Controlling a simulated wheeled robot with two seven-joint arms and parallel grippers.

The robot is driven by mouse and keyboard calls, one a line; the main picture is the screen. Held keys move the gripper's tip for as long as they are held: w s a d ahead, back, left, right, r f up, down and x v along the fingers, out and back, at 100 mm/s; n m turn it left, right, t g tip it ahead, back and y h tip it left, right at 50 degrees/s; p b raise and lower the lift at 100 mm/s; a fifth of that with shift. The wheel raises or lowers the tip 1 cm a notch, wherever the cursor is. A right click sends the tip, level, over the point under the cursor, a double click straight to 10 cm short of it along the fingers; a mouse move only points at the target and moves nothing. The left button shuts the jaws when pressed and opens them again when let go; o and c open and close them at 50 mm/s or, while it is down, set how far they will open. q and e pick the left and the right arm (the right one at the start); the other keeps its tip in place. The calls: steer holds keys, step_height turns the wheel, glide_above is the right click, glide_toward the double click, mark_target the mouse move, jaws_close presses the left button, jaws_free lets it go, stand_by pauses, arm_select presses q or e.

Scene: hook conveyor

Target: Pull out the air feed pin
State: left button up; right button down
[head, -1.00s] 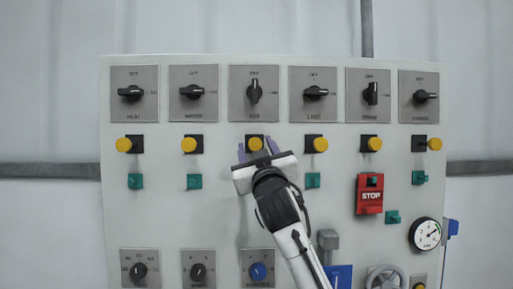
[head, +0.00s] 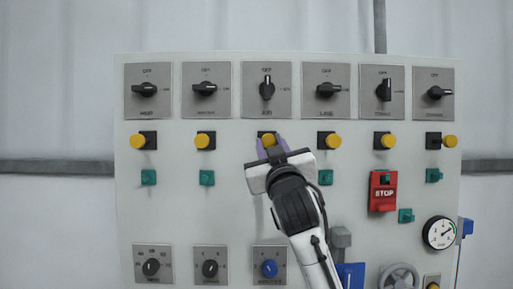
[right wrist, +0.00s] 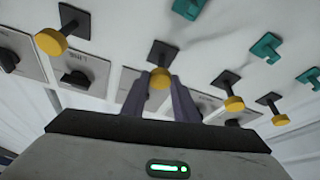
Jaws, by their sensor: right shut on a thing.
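The air feed pin (head: 268,141) has a round yellow knob on a dark square base, under the third rotary switch from the left, whose small label appears to read AIR. My right gripper (head: 269,144) reaches up to it from below, its purple fingers shut on the knob from both sides. The right wrist view also shows the knob (right wrist: 159,75) between the fingertips, in front of its dark base (right wrist: 160,52). The fingers hide part of the pin. My left gripper is not in view.
Similar yellow pins (head: 203,142) stand on both sides in the same row. Rotary switches (head: 205,90) are above, teal hooks (head: 207,178) below. A red STOP box (head: 383,191), a gauge (head: 439,233) and a handwheel (head: 399,277) are at lower right.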

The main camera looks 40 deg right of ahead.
steer(key=shift+a+f, duration=0.1)
steer(key=shift+f, duration=0.1)
steer(key=c, duration=1.7)
jaws_free()
steer(key=o, duration=0.3)
steer(key=shift+s+r, duration=0.15)
steer(key=shift+s, duration=0.1)
steer(key=shift+w, duration=0.1)
steer(key=shift+a, duration=0.1)
steer(key=b+v, duration=0.2)
steer(key=v, duration=0.8)
